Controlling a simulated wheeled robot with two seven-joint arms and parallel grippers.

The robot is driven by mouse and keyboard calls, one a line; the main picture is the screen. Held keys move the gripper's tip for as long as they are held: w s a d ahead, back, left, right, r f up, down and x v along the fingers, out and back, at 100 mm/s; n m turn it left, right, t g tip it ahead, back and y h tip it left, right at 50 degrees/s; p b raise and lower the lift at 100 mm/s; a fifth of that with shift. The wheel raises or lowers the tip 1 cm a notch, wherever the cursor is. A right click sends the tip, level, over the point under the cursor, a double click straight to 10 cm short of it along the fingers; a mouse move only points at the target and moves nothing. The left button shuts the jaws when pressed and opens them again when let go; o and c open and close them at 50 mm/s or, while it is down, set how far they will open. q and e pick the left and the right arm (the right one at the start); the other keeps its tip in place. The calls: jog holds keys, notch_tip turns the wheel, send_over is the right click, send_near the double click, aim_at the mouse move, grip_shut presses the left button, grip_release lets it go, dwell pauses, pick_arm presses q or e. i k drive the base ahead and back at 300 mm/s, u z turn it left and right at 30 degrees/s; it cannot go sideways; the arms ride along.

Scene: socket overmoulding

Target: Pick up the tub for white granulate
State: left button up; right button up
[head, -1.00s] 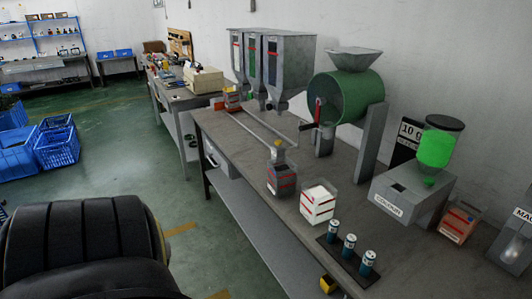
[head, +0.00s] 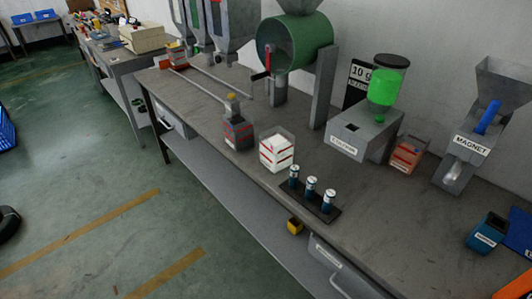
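A clear-walled tub (head: 277,153) with white contents and red-striped labels stands upright on the grey workbench (head: 225,190), near its front edge. It fits the tub for white granulate, but its label is too small to read. A dark grey tub (head: 238,134) with red stripes stands just left of it, with a yellow-topped piece above. An orange-red tub (head: 406,156) stands farther right beside the green-hopper machine. Neither of my grippers is in view, and nothing is seen touching the white-filled tub.
A black rack with several small blue-and-white cylinders (head: 311,190) lies right of the white-filled tub. A green drum (head: 296,42) and the green-hopper machine (head: 367,133) stand behind. A magnet machine (head: 466,150) and a blue container (head: 487,232) are at right. The floor in front is open.

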aim_at(277, 150)
jog(key=u, duration=1.95)
jog(key=i, duration=0.95)
jog(key=z, duration=1.8)
